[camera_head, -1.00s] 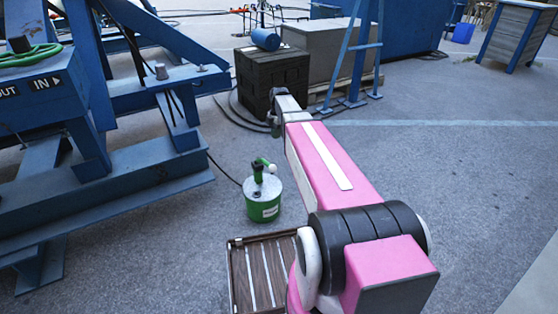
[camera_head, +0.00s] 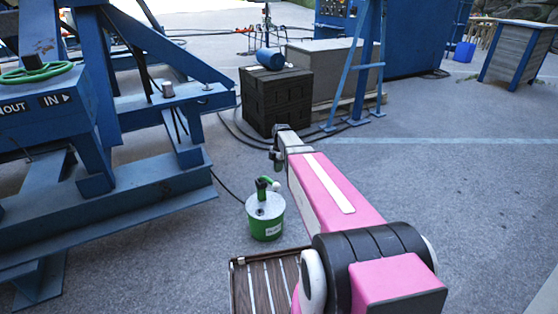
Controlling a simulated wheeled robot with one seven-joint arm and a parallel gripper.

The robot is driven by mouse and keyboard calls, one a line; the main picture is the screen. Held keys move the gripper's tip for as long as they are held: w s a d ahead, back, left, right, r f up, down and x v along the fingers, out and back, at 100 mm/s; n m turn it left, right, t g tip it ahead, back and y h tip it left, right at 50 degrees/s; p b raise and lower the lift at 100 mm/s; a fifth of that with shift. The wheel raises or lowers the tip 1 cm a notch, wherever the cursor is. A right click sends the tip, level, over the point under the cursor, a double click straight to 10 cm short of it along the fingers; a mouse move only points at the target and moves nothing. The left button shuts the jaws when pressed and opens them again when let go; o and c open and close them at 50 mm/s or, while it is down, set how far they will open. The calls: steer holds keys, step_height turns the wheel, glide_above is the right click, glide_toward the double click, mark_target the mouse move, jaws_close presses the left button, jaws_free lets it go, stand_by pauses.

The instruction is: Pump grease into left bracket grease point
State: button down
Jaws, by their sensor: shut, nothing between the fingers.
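My gripper (camera_head: 276,163) is small and dark at the end of my pink arm, above and beyond the bucket. It is shut and empty, apart from the handle.
A dark crate (camera_head: 275,103) with a blue cylinder (camera_head: 270,60) on top stands behind my gripper. A blue post stand (camera_head: 350,85) is to its right. A slatted brown tray (camera_head: 240,290) is in front. Ground at right is clear.

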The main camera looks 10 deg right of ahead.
steer(key=f, duration=0.5)
steer(key=shift+s+a+f, duration=0.35)
steer(key=shift+s, duration=0.05)
